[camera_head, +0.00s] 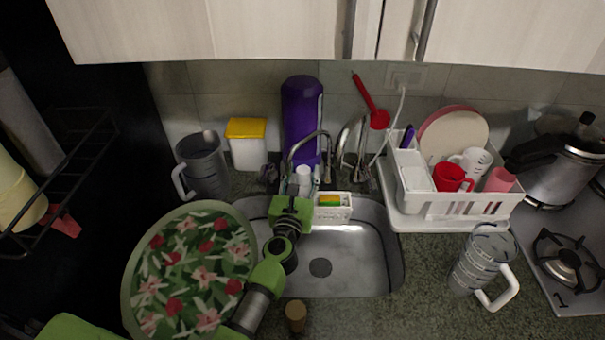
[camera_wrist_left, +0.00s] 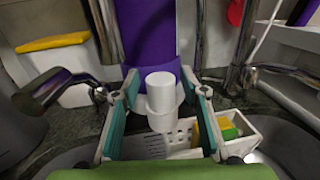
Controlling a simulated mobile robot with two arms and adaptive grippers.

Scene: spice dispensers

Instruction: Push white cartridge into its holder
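The white cartridge (camera_wrist_left: 160,92) is a short upright cylinder with a wider lower part, in front of the tall purple dispenser (camera_wrist_left: 146,32) in the left wrist view. In the head view, the cartridge (camera_head: 304,175) shows small at the foot of the purple dispenser (camera_head: 301,110). My left gripper (camera_wrist_left: 159,78) is open, with a teal-padded finger on each side of the cartridge and small gaps showing. In the head view, the left gripper (camera_head: 302,187) reaches over the sink's back edge. How far the cartridge sits in its holder cannot be told. My right gripper is not in view.
Metal taps (camera_head: 309,145) stand close beside the gripper. A white caddy with a sponge (camera_head: 334,209) is just right of it at the sink (camera_head: 350,262). A dish rack (camera_head: 470,205) stands right, a grey mug (camera_head: 204,165) and yellow-lidded box (camera_head: 247,148) left.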

